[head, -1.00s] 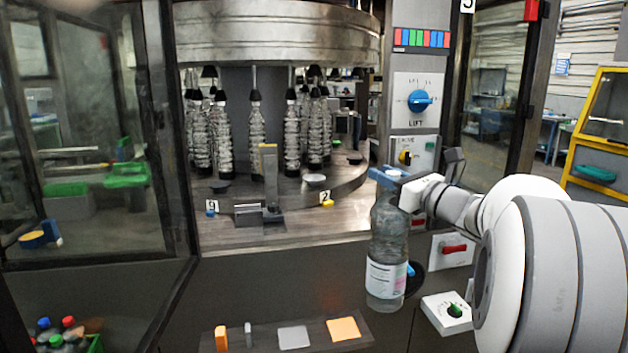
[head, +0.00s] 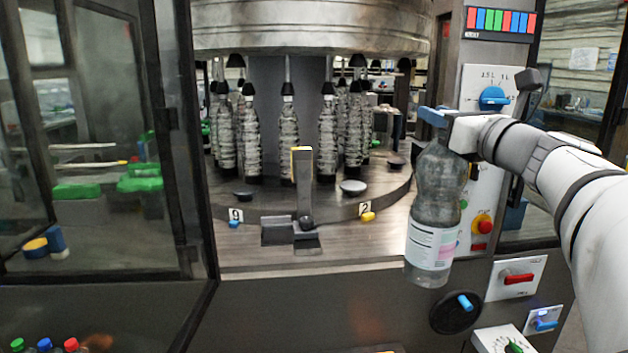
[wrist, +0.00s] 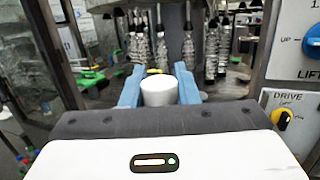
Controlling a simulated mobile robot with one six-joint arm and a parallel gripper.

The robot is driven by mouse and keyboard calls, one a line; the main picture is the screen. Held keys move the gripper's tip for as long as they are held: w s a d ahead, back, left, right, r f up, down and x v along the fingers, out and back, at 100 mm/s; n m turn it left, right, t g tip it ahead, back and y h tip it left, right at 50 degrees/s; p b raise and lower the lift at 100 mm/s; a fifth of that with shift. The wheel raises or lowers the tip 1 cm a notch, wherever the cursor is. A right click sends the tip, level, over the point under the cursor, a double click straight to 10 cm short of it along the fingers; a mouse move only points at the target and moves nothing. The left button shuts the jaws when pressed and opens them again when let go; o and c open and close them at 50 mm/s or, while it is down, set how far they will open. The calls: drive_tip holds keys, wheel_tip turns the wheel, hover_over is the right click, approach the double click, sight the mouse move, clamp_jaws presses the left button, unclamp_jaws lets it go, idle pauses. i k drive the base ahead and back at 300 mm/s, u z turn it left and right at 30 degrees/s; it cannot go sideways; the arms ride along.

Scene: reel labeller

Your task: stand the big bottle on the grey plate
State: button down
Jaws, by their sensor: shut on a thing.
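The big bottle (head: 436,195) is clear, with a white label. It hangs upright in front of the machine's right post, its bottom off any surface. My gripper (head: 432,118) is shut on it at the top, with blue fingers. The wrist view shows its white cap (wrist: 159,90) between the two blue fingers of my gripper (wrist: 158,78). A light grey round plate (head: 353,187) lies empty on the machine's turntable, left of the bottle, near the tag 2. A darker round plate (head: 243,194) lies near the tag 9.
Several bottles (head: 327,140) stand at the back of the turntable (head: 390,190). An upright post with a yellow-edged top (head: 302,180) stands at its front. Right are a panel with a blue knob (head: 493,97) and a red handle (head: 518,279). A glass door (head: 100,140) is left.

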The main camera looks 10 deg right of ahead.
sight(352, 184)
drive_tip(key=u, duration=0.05)
drive_tip(key=i, duration=1.4)
